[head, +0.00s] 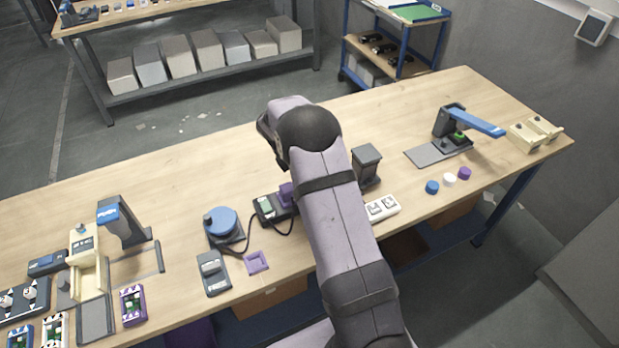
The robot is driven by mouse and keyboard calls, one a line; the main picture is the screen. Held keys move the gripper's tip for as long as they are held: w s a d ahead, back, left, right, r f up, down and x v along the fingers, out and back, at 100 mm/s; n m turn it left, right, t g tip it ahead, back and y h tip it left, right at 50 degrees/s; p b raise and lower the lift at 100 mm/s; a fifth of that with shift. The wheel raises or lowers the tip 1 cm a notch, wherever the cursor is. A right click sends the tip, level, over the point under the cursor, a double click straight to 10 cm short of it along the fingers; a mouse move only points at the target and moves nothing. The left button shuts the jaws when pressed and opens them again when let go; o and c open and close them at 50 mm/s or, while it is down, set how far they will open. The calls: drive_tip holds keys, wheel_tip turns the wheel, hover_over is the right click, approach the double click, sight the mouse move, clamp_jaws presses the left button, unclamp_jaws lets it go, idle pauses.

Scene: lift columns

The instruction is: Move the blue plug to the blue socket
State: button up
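I cannot pick out a blue plug or a blue socket for certain. A blue round disc (221,221) sits on a dark base at the left of the middle of the table. A small blue round piece (432,187) lies at the right, beside a white one (449,179) and a purple one (465,173). A dark device (271,208) with a black cable stands beside my arm, with a purple part (287,194) at its right end, partly covered by the arm. My arm rises across the middle, and my gripper is hidden behind it.
A white block with two dark inserts (382,208) and a dark post (366,164) stand right of my arm. A grey switch box (213,273) and purple frame (257,262) lie near the front edge. A blue-lever press (468,122) stands at the right. The back left tabletop is clear.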

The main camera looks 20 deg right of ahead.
drive_tip(key=shift+f, duration=0.2)
drive_tip(key=o, duration=1.3)
drive_tip(key=shift+r, duration=0.15)
drive_tip(key=shift+r+p, duration=3)
drive_tip(key=shift+r, duration=0.4)
drive_tip(key=s+a+r+m+y+b, duration=0.1)
drive_tip(key=s+a+m, duration=0.3)
drive_tip(key=s, duration=0.5)
drive_tip(key=s+a+r+m+y+b, duration=0.1)
drive_tip(key=s+a+m+y, duration=0.1)
drive_tip(key=s+a+m, duration=0.3)
drive_tip(key=s+a+r+m+y+b, duration=0.1)
drive_tip(key=s+a+m, duration=0.4)
drive_tip(key=s+m, duration=0.4)
drive_tip(key=shift+s+a+r+b, duration=0.15)
drive_tip(key=shift+s+b, duration=0.05)
drive_tip(key=shift+s, duration=1.1)
drive_tip(key=shift+s+a+r+b, duration=0.1)
drive_tip(key=shift+s+b, duration=0.1)
drive_tip(key=shift+s, duration=1.05)
